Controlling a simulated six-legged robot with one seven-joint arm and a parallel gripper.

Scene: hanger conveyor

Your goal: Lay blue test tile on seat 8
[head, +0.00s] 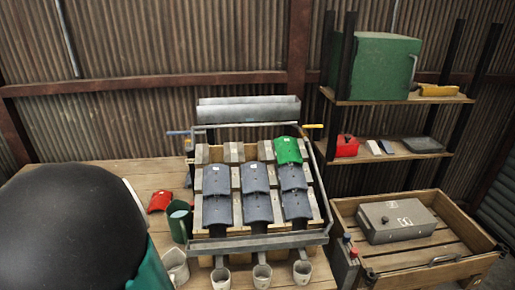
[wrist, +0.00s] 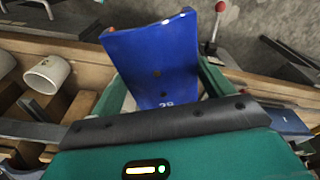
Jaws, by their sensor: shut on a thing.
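In the wrist view my gripper (wrist: 163,88) is shut on the blue tile (wrist: 152,52), a curved tile with small dark holes and a pale number at its near end. The tile is held up in front of the wrist. In the head view my gripper and the tile are hidden or out of frame. The sloping rack (head: 264,243) holds two rows of grey tiles (head: 216,180) in three columns. A green tile (head: 287,150) lies at the top right. The top left and top middle places show bare wooden battens (head: 234,153). I cannot read any seat numbers.
A red tile (head: 160,201) and a green cup (head: 180,220) stand left of the rack. White cups (head: 262,277) line its front; one white cup (wrist: 46,72) shows in the wrist view. A wooden crate (head: 450,262) with a grey box (head: 396,221) and shelves (head: 400,98) stand right.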

